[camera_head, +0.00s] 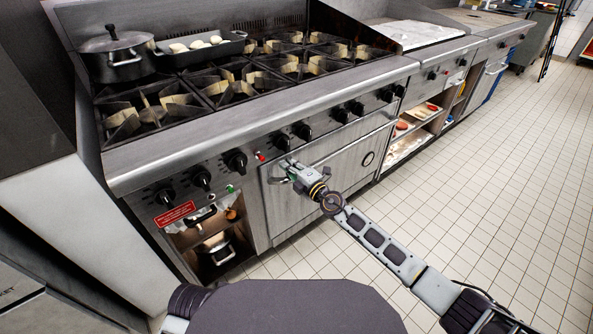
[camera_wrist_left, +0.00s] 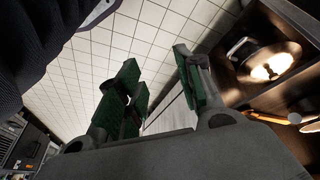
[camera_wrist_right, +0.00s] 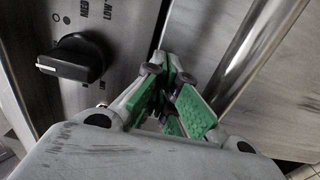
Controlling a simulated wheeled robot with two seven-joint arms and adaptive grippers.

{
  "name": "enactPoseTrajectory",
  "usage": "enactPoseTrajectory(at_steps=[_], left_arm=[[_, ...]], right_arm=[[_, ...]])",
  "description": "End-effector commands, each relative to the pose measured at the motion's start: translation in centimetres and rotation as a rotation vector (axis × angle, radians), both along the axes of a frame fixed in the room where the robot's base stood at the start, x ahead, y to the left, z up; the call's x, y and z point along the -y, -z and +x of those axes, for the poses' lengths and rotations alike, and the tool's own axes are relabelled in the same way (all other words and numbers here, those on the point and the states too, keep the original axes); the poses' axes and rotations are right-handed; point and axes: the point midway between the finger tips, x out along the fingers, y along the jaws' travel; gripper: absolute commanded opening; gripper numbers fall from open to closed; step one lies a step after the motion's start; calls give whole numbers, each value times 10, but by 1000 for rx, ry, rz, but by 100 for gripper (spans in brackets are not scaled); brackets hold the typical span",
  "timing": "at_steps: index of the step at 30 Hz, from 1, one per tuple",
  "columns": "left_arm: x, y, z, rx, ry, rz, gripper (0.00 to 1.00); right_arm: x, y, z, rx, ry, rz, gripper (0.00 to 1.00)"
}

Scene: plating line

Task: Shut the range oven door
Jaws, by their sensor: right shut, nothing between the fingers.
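The range oven door (camera_head: 325,185) is a steel panel with a round dark badge, below the row of knobs. It stands upright, near flush with the range front; I cannot tell whether a small gap is left at its top. My right gripper (camera_head: 290,170) is at the door's upper left, below the knobs. In the right wrist view the right gripper (camera_wrist_right: 180,100) has its green-padded fingers together and empty, close to a shiny bar (camera_wrist_right: 255,50). Contact with the bar is unclear. My left gripper (camera_wrist_left: 158,75) shows only in its wrist view, fingers apart, nothing between them.
The range top (camera_head: 250,75) carries a lidded pot (camera_head: 117,62) and a pan (camera_head: 205,50). Black knobs (camera_head: 237,161) stick out above the door; one knob (camera_wrist_right: 75,60) is near my right gripper. An open cubby (camera_head: 180,236) is left of the door. Tiled floor (camera_head: 480,190) is clear at right.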

Motion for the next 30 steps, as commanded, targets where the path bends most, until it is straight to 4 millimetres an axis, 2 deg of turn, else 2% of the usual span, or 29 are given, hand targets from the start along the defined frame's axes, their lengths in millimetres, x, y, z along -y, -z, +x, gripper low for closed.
enactPoseTrajectory(at_steps=[15,30], left_arm=[[-10,0,-4,-69,-3,50,36],[-12,1,-3,-73,-4,55,36]], right_arm=[[-14,-6,16,-36,-2,-25,0],[-17,-9,19,-33,-1,-24,0]])
